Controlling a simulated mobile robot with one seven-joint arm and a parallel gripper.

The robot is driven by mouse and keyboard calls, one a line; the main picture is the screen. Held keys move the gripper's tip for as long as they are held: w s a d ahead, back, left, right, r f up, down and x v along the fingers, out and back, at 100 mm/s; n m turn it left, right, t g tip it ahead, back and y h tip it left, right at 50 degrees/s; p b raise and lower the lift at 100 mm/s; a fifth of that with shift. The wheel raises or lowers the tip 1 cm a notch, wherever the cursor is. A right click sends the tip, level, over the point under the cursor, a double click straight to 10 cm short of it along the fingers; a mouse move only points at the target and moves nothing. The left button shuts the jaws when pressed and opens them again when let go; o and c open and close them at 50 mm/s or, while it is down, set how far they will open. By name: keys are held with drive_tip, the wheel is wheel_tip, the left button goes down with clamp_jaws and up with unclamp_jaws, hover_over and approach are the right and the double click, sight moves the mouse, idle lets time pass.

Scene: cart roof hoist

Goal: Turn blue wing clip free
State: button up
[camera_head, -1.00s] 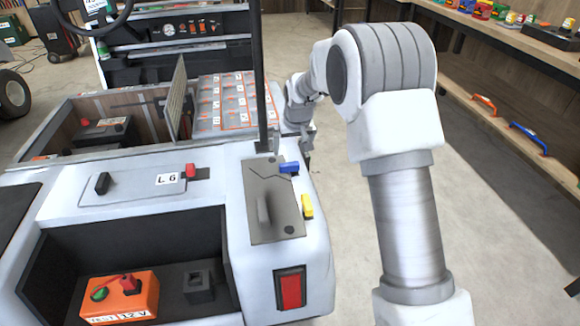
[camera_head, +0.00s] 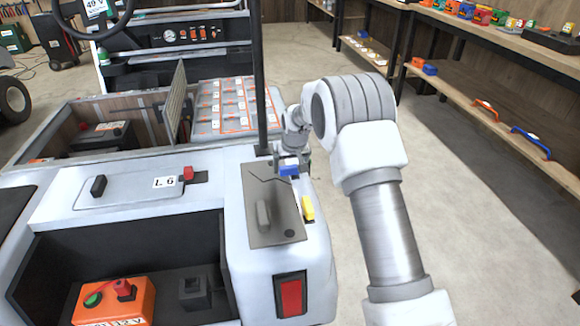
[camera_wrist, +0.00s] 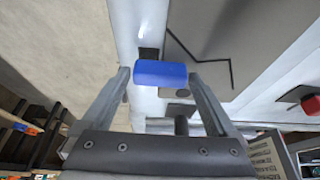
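The blue wing clip (camera_head: 289,170) sits at the back right corner of a grey plate (camera_head: 277,214) on the cart's white top. It also shows in the wrist view (camera_wrist: 160,73) as a blue block. My gripper (camera_head: 292,161) is at the clip, with its fingers (camera_wrist: 160,76) on either side of it. The fingers look open, with narrow gaps beside the clip; contact is not clear. A yellow wing clip (camera_head: 308,208) is at the plate's right edge. The clip's underside is hidden.
A dark upright post (camera_head: 261,80) rises just behind the plate. A grey handle (camera_head: 264,215) stands on the plate. Open floor lies right of the cart, before a wooden shelf (camera_head: 480,95).

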drive_tip(key=c, duration=1)
drive_tip(key=shift+o, duration=0.2)
drive_tip(key=shift+m, duration=0.3)
drive_tip(key=m+p, duration=0.1)
drive_tip(key=m+h+p, duration=0.1)
drive_tip(key=m, duration=0.1)
drive_tip(key=shift+w+a+m, duration=0.2)
drive_tip(key=shift+w+m, duration=0.1)
drive_tip(key=m+h, duration=0.1)
drive_tip(key=m, duration=0.1)
drive_tip(key=m+h+p, duration=0.1)
drive_tip(key=m, duration=0.1)
drive_tip(key=shift+w+m, duration=0.3)
drive_tip(key=shift+w, duration=0.1)
drive_tip(key=m, duration=0.2)
drive_tip(key=m+g+h, duration=0.1)
drive_tip(key=m, duration=0.1)
drive_tip(key=shift+w+d+g+h, duration=0.2)
drive_tip(key=shift+w+g+h, duration=0.1)
drive_tip(key=shift+w, duration=0.05)
drive_tip(key=shift+w+d+m+g+h, duration=0.15)
drive_tip(key=shift+m+g, duration=0.2)
drive_tip(key=shift+m, duration=0.65)
drive_tip(key=shift+w+d+m+g+h, duration=0.15)
drive_tip(key=shift+m+g, duration=0.2)
drive_tip(key=shift+m, duration=1.05)
drive_tip(key=shift+m+g+b, duration=0.3)
drive_tip(key=shift+m+b, duration=0.05)
drive_tip(key=shift+m, duration=0.05)
